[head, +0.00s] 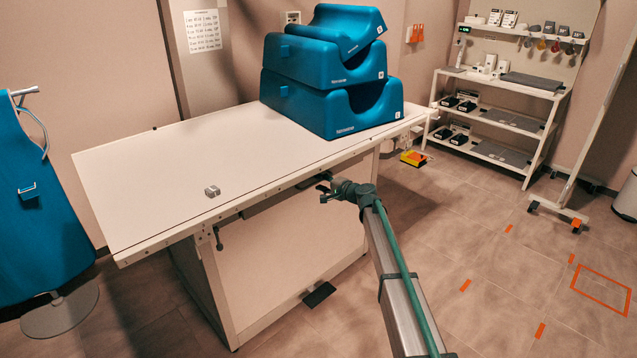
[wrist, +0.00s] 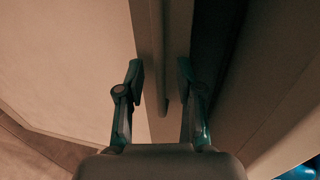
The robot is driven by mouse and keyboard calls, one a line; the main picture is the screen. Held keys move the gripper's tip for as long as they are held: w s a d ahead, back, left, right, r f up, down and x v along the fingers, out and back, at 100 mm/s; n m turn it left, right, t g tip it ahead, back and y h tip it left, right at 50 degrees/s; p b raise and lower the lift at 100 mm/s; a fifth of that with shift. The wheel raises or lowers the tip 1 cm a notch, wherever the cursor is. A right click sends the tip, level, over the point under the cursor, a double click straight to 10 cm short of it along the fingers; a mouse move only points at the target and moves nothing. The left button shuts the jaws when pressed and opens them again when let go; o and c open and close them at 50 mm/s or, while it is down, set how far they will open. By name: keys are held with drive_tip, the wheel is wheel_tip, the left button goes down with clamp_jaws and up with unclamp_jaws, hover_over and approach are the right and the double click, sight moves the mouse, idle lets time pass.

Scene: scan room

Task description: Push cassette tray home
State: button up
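The cassette tray (head: 275,199) appears as a low grey front under the near edge of the table top; how far it stands out is hard to tell. My gripper (head: 323,189) is at the right end of this front, just below the table edge. In the wrist view, my gripper (wrist: 160,68) is open, its two fingers apart. A narrow upright bar (wrist: 162,85), perhaps the tray's handle, shows between the fingers. I cannot tell whether either finger touches it. The inside of the tray is hidden.
The white table (head: 150,185) carries blue stacked cushions (head: 325,95) and a small grey block (head: 212,191). A blue apron on a stand (head: 40,215) is at left. A shelf rack (head: 500,110) stands at the back right. The floor at right is mostly clear.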

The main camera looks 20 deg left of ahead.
drive_tip(key=shift+x, duration=0.85)
clamp_jaws()
